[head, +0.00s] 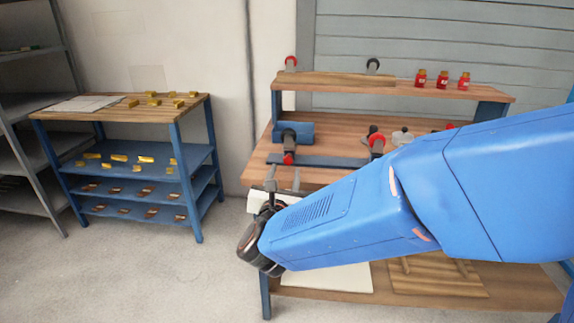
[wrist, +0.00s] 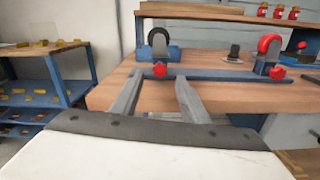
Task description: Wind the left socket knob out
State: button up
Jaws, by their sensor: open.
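The left socket (head: 296,130) is a blue block near the left end of a blue bar on the wooden bench; it also shows in the wrist view (wrist: 173,54). Its red knob (head: 289,158) faces me at the front. In the wrist view the red knob (wrist: 159,69) appears between my fingertips, slightly beyond them. My gripper (head: 283,175) is open and empty in front of the bench; its two grey fingers (wrist: 160,78) point towards the knob. I see no contact, and the exact gap is unclear. A black curved handle (wrist: 158,39) stands behind the knob.
A second socket with a red knob (wrist: 278,72) and a red curved handle (wrist: 270,43) sits to the right on the blue bar (wrist: 215,74). A raised shelf (head: 400,86) holds several red jars. A blue rack (head: 190,150) stands left, with clear floor between.

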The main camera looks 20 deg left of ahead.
aim_at(288, 160)
jog(key=shift+x, duration=2.9)
jog(key=shift+s, duration=0.1)
grip_shut()
